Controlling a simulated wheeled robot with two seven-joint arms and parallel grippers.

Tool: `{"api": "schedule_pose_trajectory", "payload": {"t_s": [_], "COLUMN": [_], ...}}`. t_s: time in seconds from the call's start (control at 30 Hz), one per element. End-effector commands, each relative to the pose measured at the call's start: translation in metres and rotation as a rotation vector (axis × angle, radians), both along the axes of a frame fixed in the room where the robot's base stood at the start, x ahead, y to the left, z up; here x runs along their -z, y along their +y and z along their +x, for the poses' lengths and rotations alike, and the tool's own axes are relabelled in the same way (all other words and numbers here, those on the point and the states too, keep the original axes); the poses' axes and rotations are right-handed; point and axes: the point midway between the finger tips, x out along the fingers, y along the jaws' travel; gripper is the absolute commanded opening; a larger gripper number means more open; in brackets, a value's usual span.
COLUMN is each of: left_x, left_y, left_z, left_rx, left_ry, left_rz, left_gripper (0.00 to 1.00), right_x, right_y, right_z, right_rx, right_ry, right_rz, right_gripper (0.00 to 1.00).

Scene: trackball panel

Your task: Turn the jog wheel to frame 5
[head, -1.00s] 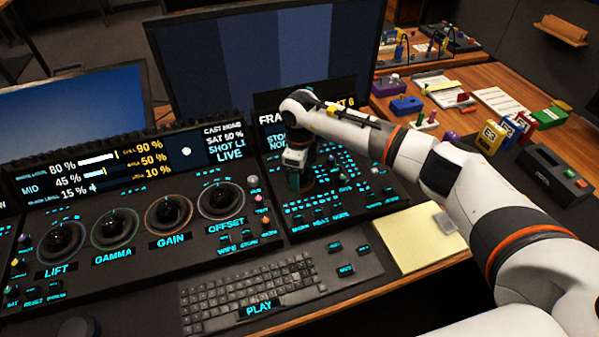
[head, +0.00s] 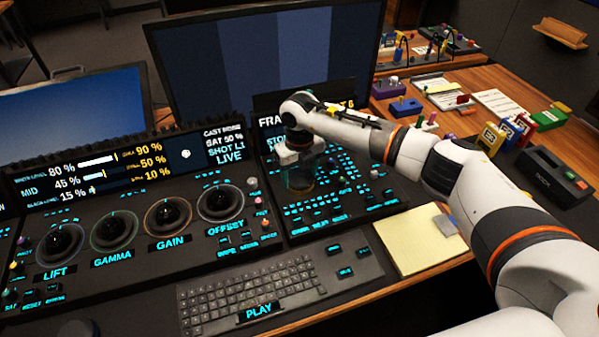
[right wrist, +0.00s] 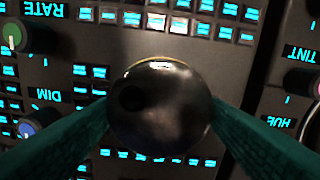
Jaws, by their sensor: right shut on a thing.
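The jog wheel, a dark glossy round knob (right wrist: 160,105), sits in the middle of the right wrist view. My right gripper (head: 301,180) reaches down over the right-hand panel (head: 378,190), and its two teal fingers close on the knob from both sides. In the head view the wheel is mostly hidden by my gripper, which looks blurred there. The frame display (head: 270,121) behind it shows "FRA" and, at its right end, yellow characters that look like a 6; my arm covers the middle. My left gripper is not in view.
Rows of cyan-lit buttons (right wrist: 215,30) surround the wheel, with small RATE (right wrist: 15,37) and DIM knobs close by. Left are several trackballs (head: 112,230). A keyboard (head: 245,287) and a yellow notepad (head: 415,240) lie in front. A monitor (head: 275,60) stands behind.

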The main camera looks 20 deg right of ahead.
Motion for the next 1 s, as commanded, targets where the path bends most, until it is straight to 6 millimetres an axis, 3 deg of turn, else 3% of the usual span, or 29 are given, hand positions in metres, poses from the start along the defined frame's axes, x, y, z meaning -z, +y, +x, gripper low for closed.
{"api": "schedule_pose_trajectory", "payload": {"t_s": [0.67, 0.7, 0.8, 0.83, 1.0], "left_x": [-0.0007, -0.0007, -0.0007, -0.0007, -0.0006], "left_y": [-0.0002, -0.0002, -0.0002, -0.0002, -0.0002], "left_z": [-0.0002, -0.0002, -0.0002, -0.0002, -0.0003], "left_rx": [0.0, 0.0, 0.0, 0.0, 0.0], "left_ry": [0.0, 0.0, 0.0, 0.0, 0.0], "left_rz": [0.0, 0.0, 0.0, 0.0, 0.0], "left_gripper": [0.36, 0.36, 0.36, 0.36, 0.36], "right_x": [-0.0017, -0.0017, -0.0014, -0.0013, -0.0007], "right_y": [-0.0008, -0.0008, -0.0007, -0.0006, -0.0004], "right_z": [0.0014, 0.0014, 0.0011, 0.0011, 0.0006], "right_rx": [0.068, 0.068, 0.068, 0.068, 0.067], "right_ry": [-0.004, -0.004, -0.004, -0.003, -0.002], "right_rz": [0.0, 0.0, 0.0, -0.001, -0.001], "right_gripper": [0.43, 0.68, 0.84, 0.88, 0.88]}}
